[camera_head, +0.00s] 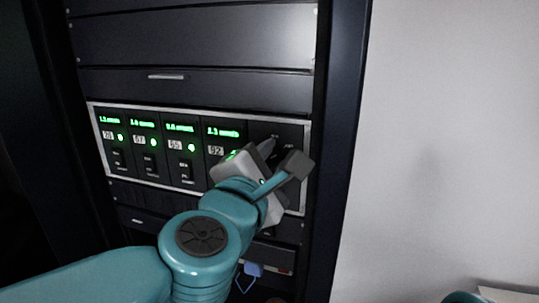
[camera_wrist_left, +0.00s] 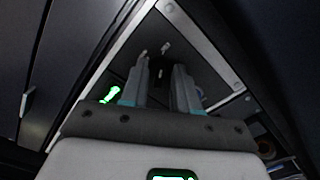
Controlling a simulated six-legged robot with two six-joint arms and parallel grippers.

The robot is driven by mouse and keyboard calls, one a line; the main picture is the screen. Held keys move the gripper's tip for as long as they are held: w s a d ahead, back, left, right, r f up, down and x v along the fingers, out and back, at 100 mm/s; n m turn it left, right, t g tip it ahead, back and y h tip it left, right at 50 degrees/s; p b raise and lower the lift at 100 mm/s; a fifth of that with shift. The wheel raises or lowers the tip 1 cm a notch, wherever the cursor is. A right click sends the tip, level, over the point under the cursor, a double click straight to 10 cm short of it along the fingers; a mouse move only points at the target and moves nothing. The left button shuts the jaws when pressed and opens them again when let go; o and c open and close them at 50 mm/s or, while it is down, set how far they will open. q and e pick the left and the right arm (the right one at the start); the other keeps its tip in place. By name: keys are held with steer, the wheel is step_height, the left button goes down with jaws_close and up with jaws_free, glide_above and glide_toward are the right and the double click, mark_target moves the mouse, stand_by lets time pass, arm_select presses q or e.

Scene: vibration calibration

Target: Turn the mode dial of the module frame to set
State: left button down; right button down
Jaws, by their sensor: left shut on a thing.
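The module frame (camera_head: 308,135) is a silver-edged panel in the dark rack, with several modules showing green readouts and numbered labels. My left gripper (camera_head: 281,158) reaches its right end, over the dark panel right of the module labelled 92. In the left wrist view, the gripper's two grey fingers (camera_wrist_left: 161,84) point at the panel and are shut on a small dark part, the mode dial (camera_wrist_left: 158,69). White marks show on the panel just beyond the fingertips, too small to read. In the head view the gripper hides the dial. My right gripper is out of view.
Blank rack panels (camera_head: 190,40) lie above the frame, and a drawer handle (camera_head: 166,77) sits just over it. A blue object (camera_head: 253,269) hangs low on the rack. A plain pale wall (camera_head: 440,130) stands to the right.

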arm_select(q)
steer(key=shift+m, duration=0.3)
steer(key=c, duration=0.9)
jaws_free()
steer(key=shift+w, duration=0.1)
steer(key=shift+o, duration=0.2)
